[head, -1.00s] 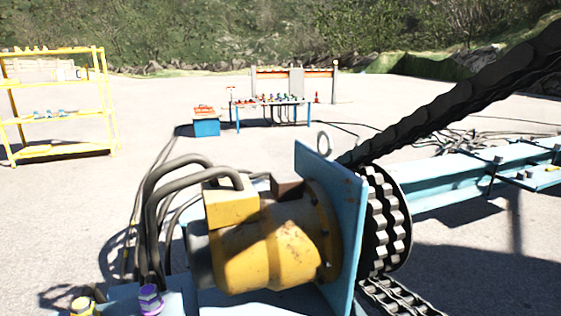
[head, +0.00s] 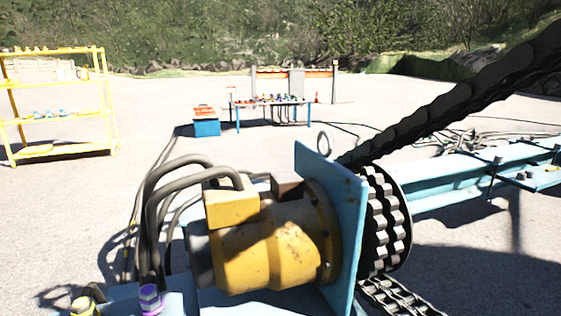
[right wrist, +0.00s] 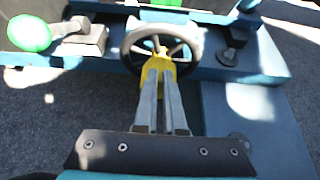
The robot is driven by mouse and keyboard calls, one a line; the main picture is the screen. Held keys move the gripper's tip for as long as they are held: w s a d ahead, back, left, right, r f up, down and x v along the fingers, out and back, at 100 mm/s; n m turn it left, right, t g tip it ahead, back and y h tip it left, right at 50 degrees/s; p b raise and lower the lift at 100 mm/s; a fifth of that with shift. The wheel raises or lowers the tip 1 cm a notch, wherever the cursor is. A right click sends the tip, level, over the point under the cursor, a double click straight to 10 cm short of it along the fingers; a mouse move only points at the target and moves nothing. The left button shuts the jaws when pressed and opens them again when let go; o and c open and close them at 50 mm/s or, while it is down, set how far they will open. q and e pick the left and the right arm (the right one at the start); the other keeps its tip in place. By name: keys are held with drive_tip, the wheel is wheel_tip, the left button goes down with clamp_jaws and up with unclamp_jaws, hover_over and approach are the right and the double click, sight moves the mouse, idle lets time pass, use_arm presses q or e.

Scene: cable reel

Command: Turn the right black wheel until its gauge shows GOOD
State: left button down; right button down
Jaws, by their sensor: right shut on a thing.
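A black wheel (right wrist: 187,62) with spokes and a bright sunlit rim shows at the top middle of the right wrist view, mounted on blue-green framework. My right gripper (right wrist: 160,70) reaches it from below, its two long grey fingers close together at the near side of the wheel. A yellow part (right wrist: 155,52) shows at the fingertips, over the wheel's lower middle. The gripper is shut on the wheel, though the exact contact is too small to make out. No gauge reading is visible in either view. My left gripper is in no view.
A green round knob (right wrist: 30,33) sits left of the wheel. In the head view, a yellow motor (head: 265,255) on a blue plate (head: 330,210) and a black toothed sprocket (head: 385,220) fill the foreground. A yellow shelf (head: 65,150) and a tool table (head: 272,103) stand behind on open ground.

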drive_tip(key=shift+d+f, duration=0.25)
drive_tip(key=shift+d, duration=0.35)
drive_tip(key=shift+d, duration=0.1)
drive_tip(key=s, duration=0.1)
drive_tip(key=s+d, duration=0.1)
drive_tip(key=s, duration=0.1)
drive_tip(key=s+d+r, duration=0.1)
drive_tip(key=s, duration=0.1)
drive_tip(key=shift+s, duration=0.15)
idle(0.5)
drive_tip(key=shift+a, duration=0.1)
